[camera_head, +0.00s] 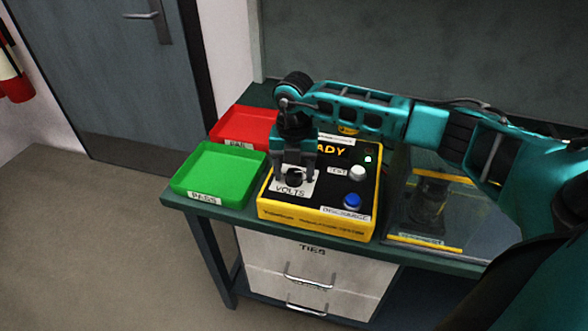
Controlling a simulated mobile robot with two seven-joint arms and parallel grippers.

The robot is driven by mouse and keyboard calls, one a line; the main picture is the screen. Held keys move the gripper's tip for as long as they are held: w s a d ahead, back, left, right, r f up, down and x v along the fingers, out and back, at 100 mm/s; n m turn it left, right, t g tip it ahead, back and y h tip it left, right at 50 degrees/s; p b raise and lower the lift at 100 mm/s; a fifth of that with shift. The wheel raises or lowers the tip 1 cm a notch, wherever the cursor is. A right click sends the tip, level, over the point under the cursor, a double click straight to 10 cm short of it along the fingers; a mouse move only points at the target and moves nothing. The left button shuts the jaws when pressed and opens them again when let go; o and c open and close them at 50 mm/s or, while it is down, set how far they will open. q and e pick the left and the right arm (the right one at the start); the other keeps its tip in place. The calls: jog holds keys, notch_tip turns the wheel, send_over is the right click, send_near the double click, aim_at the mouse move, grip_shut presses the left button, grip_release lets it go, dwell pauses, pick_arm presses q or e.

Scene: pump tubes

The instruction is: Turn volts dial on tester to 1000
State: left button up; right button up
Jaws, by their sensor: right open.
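The tester (316,228) is a yellow and black box on the green workbench, near its front edge. Its black volts dial (294,178) sits on a white plate marked VOLTS at the left of the top face. My right gripper (293,182) points down at the dial, with its open fingers at either side of it. I cannot tell whether the fingers touch the dial. The dial's setting is too small and too covered to read. My left gripper is not in view.
A white TEST button (357,172) and a blue DISCHARGE button (352,201) are on the tester's right side. A green PASS tray (219,170) and a red FAIL tray (245,125) stand to the left. A clear case (410,225) is at right. Drawers (310,270) are below.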

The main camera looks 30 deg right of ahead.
aim_at(294, 173)
notch_tip(294, 173, up, 13)
dwell(0.4)
jog(key=shift+f, duration=0.1)
dwell(0.4)
